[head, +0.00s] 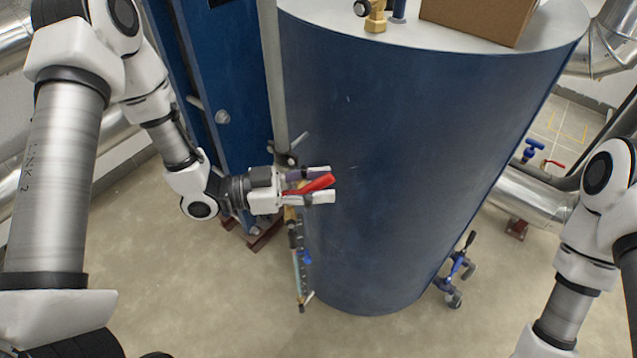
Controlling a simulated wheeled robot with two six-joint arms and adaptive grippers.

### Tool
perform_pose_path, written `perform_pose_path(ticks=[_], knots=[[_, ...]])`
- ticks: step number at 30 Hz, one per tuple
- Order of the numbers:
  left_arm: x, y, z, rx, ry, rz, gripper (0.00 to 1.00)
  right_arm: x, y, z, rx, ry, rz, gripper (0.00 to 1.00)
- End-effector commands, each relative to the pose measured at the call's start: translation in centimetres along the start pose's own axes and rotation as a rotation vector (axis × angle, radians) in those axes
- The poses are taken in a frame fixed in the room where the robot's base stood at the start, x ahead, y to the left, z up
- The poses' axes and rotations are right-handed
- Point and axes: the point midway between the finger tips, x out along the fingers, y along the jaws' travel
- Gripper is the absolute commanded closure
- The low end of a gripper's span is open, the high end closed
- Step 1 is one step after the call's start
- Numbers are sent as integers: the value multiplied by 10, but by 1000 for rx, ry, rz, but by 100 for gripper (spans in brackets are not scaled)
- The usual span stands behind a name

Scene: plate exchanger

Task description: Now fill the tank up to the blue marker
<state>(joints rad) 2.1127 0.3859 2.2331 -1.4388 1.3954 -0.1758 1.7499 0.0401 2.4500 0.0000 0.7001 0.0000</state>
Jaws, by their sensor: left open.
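The large dark blue tank (410,160) stands in the middle, with a grey top. A thin vertical sight gauge (298,270) runs down beside its lower left side. A small blue marker (306,257) sits on the gauge. The liquid level in it is too small to tell. A red valve lever (312,186) shows at the tank's left side. My left gripper (331,184) is open, pointing right, with its fingers above and below the red lever. I cannot tell whether they touch it. My right arm shows at the right edge, but its gripper is out of view.
A blue plate exchanger frame (222,90) stands behind my left arm. A cardboard box (480,18) and a brass fitting (376,16) are on the tank top. Blue-handled valves (456,268) sit low at the tank's right. A silver pipe (530,195) runs behind. The front floor is clear.

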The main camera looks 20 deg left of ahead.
Motion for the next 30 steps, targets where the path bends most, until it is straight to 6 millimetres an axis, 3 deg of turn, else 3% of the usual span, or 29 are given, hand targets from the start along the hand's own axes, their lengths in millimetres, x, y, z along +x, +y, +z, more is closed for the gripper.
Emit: perform_pose_path(ticks=[5, 6, 9, 20, 30], knots=[[0, 0, 0, 0, 0, -1, 57, 0, 0, 0, 0, 0, 0, 57], [0, 0, 0, 0, 0, -1, 64, 0, 0, 0, 0, 0, 0, 57], [0, 0, 0, -1, 0, -1, 100, 0, 0, 0, 0, 0, 0, 57], [0, 0, 0, 0, -15, -1, 100, -3, 0, 0, 0, 0, 0, 57], [6, 0, 5, 0, -166, 1, 100, -28, 0, 0, 0, 0, 0, 57]])
